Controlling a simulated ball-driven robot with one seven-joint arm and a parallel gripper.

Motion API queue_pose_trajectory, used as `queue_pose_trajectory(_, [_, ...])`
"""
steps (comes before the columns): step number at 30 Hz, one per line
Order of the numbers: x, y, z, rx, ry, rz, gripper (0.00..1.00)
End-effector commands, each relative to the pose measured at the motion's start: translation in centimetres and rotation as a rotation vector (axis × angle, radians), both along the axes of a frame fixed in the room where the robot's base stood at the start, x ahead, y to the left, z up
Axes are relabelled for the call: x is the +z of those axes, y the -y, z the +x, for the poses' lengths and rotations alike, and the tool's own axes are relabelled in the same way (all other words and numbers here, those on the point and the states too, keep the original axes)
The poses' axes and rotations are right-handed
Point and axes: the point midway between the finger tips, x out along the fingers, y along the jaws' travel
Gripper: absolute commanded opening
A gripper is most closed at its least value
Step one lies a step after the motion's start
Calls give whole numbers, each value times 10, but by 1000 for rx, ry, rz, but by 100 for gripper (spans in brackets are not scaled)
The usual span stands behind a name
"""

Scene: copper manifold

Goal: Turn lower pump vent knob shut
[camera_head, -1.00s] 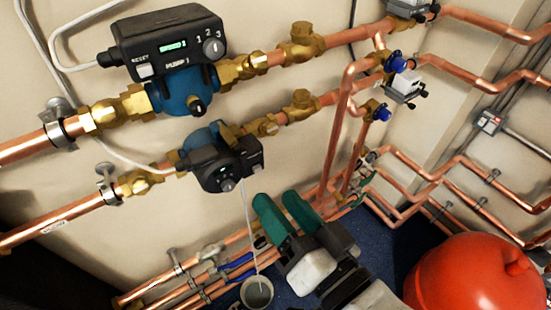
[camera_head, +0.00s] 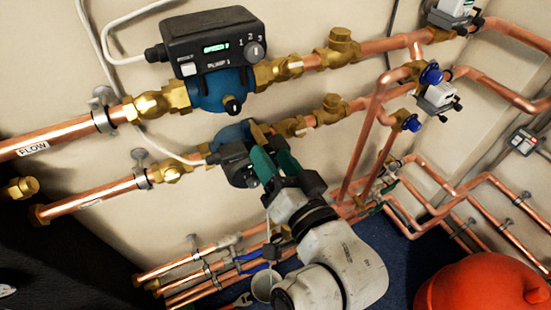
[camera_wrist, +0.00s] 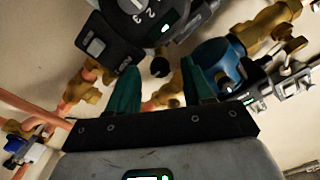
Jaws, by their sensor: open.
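The lower pump (camera_head: 232,135) has a blue body and a black front on the lower copper pipe. In the head view, my gripper (camera_head: 273,158) is at the right side of its black front and covers part of it. The wrist view shows my gripper (camera_wrist: 160,84) with its two green fingers apart and nothing held. A small dark round knob (camera_wrist: 160,67) shows between the fingertips, apart from both. It looks like a vent knob, but I cannot tell for sure which pump it belongs to. The lower pump's vent knob is not clear in the head view.
The upper pump (camera_head: 210,85) with its lit display sits above the lower one. Copper risers with blue-capped valves (camera_head: 431,74) stand to the right.

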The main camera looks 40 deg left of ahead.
Motion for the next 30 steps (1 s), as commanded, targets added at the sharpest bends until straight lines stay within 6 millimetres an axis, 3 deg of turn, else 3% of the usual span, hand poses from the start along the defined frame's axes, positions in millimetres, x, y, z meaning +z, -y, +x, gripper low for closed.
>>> queue_pose_trajectory(2, [0, 0, 0, 0, 0, 0, 49])
queue_pose_trajectory(17, [0, 1, 0, -1, 0, -1, 1])
queue_pose_trajectory(30, [-2, 1, 1, -2, 63, -26, 0])
